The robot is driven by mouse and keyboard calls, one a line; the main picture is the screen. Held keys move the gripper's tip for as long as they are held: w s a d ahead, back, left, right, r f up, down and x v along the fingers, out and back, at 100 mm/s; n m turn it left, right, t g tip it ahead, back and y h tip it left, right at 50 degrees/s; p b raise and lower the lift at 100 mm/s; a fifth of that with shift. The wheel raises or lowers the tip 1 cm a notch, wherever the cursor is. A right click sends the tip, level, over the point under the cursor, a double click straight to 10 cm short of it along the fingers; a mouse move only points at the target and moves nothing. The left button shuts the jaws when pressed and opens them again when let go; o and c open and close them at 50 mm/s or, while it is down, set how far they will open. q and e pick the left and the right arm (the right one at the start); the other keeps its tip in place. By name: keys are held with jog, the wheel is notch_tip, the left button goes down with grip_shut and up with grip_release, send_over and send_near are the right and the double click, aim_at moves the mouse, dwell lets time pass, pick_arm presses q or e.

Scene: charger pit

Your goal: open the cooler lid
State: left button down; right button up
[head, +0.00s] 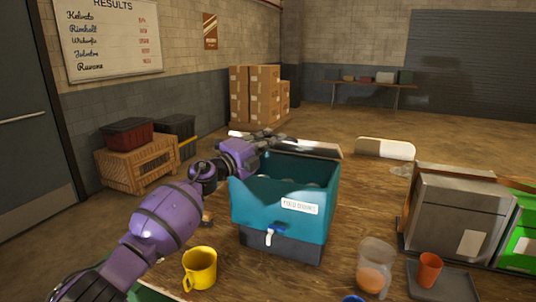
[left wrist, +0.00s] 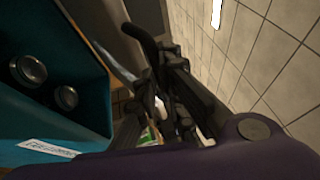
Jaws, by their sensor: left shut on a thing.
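The teal cooler (head: 275,213) stands on the wooden table with a white label and a tap on its front. Its top is open, and tops of cans show inside; two cans (left wrist: 28,70) show in the left wrist view. The pale lid (head: 318,148) is swung back behind the cooler's rear rim, its edge partly hidden by my gripper. My left gripper (head: 270,138) reaches over the rear left of the cooler and is shut on the lid. Its dark fingers (left wrist: 165,85) overlap in the left wrist view, so the exact contact is unclear. My right gripper is not in view.
A yellow mug (head: 200,268) stands front left of the cooler. A clear pitcher (head: 374,268), an orange cup (head: 430,270) on a grey tray (head: 452,284) and a grey box (head: 462,215) stand to the right. A white object (head: 386,148) lies behind right.

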pick_arm(q)
jog(key=shift+w+d+r, duration=0.1)
jog(key=shift+w+r, duration=0.3)
jog(key=shift+r, duration=0.3)
jog(key=shift+w+d+r, duration=0.15)
jog(key=shift+w+r, duration=0.2)
jog(key=shift+r, duration=0.3)
jog(key=shift+w+d+r, duration=0.1)
jog(key=shift+w+r, duration=0.3)
jog(key=shift+r, duration=0.3)
jog(key=c, duration=1.9)
grip_release()
jog(key=shift+s, duration=0.1)
jog(key=shift+o, duration=0.2)
jog(key=shift+a+f, duration=0.1)
jog(key=shift+f, duration=0.05)
jog(key=shift+s+a, duration=0.15)
jog(key=shift+s, duration=0.05)
jog(key=v, duration=1.1)
jog(key=shift+s, duration=0.2)
jog(key=shift+a, duration=0.15)
